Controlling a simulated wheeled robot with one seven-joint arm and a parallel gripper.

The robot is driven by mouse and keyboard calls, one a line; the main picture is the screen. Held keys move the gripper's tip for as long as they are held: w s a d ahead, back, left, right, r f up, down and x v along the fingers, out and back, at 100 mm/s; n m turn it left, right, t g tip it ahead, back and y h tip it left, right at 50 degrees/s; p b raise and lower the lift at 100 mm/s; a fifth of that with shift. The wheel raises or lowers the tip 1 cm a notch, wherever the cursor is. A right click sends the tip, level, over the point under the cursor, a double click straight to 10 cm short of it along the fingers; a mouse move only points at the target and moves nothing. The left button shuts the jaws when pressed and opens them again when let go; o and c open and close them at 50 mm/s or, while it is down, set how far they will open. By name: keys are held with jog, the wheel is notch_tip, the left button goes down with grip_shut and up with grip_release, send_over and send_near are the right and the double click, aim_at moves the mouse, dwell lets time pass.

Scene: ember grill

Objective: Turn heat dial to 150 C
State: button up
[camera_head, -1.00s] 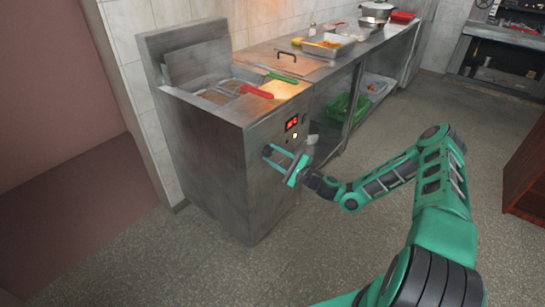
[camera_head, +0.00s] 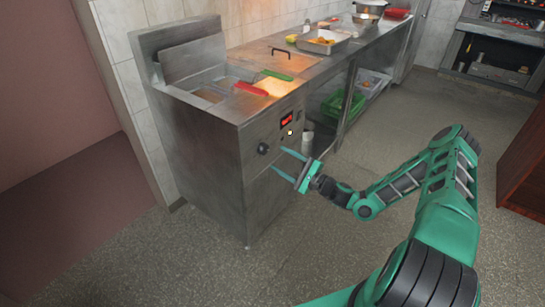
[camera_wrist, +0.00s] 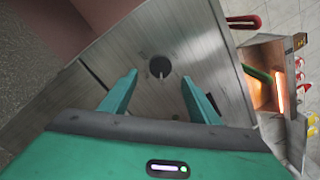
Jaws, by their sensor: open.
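The heat dial (camera_head: 263,149) is a round black knob on the steel front panel of the fryer (camera_head: 215,165). In the wrist view the dial (camera_wrist: 160,67) shows a pale pointer mark on its lower part. A red lit display (camera_head: 287,119) sits up and right of the dial, its digits too small to read. A small lit spot (camera_head: 290,132) is below the display. My gripper (camera_head: 278,164) is open and empty, its fingers pointing at the panel. In the wrist view the dial lies beyond and between the fingertips (camera_wrist: 160,78), apart from both.
Red-handled (camera_head: 250,88) and green-handled (camera_head: 277,75) baskets lie at the fryer top. A steel counter with a food tray (camera_head: 324,42) runs to the back right, with a green crate (camera_head: 343,104) beneath. The floor in front is clear.

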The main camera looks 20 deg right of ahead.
jog(key=shift+v, duration=2.05)
